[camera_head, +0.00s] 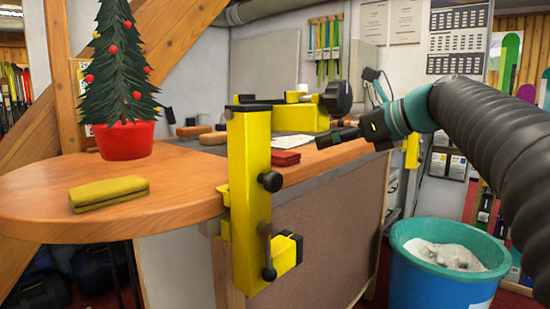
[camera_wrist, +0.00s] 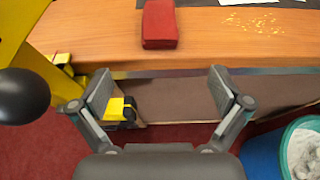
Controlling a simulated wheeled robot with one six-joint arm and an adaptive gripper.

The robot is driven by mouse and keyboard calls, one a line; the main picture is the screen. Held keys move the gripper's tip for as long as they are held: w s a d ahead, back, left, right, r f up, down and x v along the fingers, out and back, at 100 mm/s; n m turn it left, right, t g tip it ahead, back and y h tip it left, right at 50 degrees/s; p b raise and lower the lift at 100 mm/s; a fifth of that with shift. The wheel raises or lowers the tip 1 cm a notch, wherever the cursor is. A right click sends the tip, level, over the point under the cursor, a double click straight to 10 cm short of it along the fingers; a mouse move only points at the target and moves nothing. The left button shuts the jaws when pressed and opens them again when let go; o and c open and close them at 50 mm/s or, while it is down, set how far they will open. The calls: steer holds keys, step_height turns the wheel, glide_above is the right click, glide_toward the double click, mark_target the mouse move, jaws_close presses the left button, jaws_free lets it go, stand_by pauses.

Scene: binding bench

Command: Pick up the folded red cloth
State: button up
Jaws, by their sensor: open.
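The folded red cloth (camera_wrist: 159,24) lies on the wooden bench top near its front edge, at the top middle of the wrist view. In the head view the red cloth (camera_head: 286,158) shows small, just right of the yellow clamp post. My gripper (camera_wrist: 168,92) is open and empty, its two fingers apart over the bench's front edge, short of the cloth. In the head view my gripper (camera_head: 322,139) is at the right of the bench, at the end of my arm; its fingertips are small and dark there.
A yellow clamp (camera_head: 250,200) stands upright at the bench's front edge, left of the cloth. A folded yellow cloth (camera_head: 109,192) and a small tree in a red pot (camera_head: 126,141) are on the bench's left. A blue bin (camera_head: 440,285) stands on the floor at right.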

mark_target(289, 155)
steer(key=x, duration=0.6)
steer(key=b+x, duration=0.1)
steer(key=x, duration=0.6)
steer(key=shift+a+f, duration=0.15)
steer(key=shift+f, duration=0.15)
steer(key=shift+c, duration=0.3)
steer(key=c, duration=1.2)
steer(key=shift+o, duration=0.2)
steer(key=shift+r, duration=0.1)
